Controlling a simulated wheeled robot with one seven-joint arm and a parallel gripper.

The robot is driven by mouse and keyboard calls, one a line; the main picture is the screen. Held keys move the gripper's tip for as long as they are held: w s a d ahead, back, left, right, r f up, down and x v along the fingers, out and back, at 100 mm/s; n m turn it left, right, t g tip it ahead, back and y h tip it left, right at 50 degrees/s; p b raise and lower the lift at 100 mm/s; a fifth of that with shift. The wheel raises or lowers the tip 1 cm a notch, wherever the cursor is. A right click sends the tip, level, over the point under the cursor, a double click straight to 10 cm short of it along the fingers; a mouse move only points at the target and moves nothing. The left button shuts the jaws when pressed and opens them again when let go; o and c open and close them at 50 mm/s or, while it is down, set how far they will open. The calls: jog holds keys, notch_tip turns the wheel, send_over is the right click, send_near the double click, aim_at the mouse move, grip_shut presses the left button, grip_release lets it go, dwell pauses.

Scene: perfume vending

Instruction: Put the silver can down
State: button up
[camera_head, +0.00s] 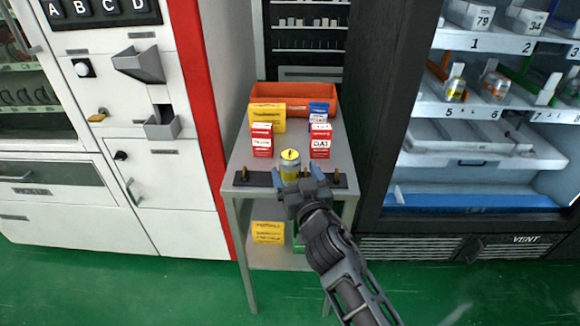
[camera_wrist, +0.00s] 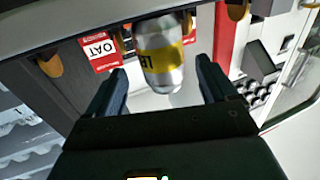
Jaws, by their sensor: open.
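The silver can (camera_head: 290,166) has a yellow top and stands upright near the front edge of the small grey table (camera_head: 240,163). In the wrist view the can (camera_wrist: 161,55) shows a yellow band and lies ahead of and between my fingertips, with a visible gap on each side. My gripper (camera_head: 298,177) is open at the table's front edge, with its blue-grey fingers pointing at the can. In the wrist view both fingers of my gripper (camera_wrist: 160,72) are spread and hold nothing. The can's lower part is partly hidden by my gripper in the head view.
Red-and-white boxes (camera_head: 262,140) (camera_head: 320,141) stand behind the can, with a yellow box (camera_head: 267,117) and an orange bin (camera_head: 318,93) further back. A dark strip with brass pegs (camera_head: 245,174) runs along the front edge. Vending machines flank the table.

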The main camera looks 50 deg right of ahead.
jog(key=p+x, duration=0.1)
jog(key=x, duration=0.4)
jog(key=shift+w+d, duration=0.1)
jog(key=shift+w, duration=0.3)
jog(key=c, duration=1.3)
jog(key=shift+o, duration=0.2)
jog(key=shift+r, duration=0.1)
